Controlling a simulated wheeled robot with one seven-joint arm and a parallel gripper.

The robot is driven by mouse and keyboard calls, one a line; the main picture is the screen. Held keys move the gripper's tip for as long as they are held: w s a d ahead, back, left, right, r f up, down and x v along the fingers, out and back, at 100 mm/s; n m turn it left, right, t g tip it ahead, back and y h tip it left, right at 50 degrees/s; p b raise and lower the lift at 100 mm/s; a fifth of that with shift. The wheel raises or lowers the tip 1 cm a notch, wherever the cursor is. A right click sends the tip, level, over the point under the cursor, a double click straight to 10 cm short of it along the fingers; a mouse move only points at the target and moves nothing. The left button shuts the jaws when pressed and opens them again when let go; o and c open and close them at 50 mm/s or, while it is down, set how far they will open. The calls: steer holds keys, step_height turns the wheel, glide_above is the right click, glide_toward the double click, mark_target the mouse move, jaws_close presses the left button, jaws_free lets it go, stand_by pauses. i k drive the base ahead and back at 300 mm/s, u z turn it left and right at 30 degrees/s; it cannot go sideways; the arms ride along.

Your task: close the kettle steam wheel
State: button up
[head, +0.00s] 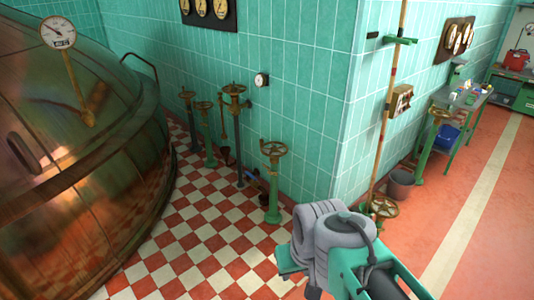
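Several brass handwheels stand on pedestals, and I cannot tell which one is the kettle steam wheel. The nearest wheel by the wall (275,148) sits on a green pedestal just left of the wall corner. Behind it are a taller wheel (235,89) on a dark post and two lower wheels (204,105) further left. Another wheel (384,207) is low at the right of the corner, partly behind my arm. The copper kettle (75,170) fills the left side. My gripper (288,262) is low in front, apart from the wheels; its fingers are mostly hidden by my wrist.
Checkered floor (190,235) lies clear between the kettle and the pedestals. The tiled wall corner (335,150) juts out at centre. Right of it are a long upright pole (391,110), a bucket (401,184) and a green table (463,98). Red floor is open at the right.

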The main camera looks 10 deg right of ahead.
mark_target(273, 149)
steer(key=z, duration=0.1)
steer(key=i, duration=1.15)
steer(key=u, duration=0.65)
steer(key=i, duration=1.8)
steer(key=u, duration=0.75)
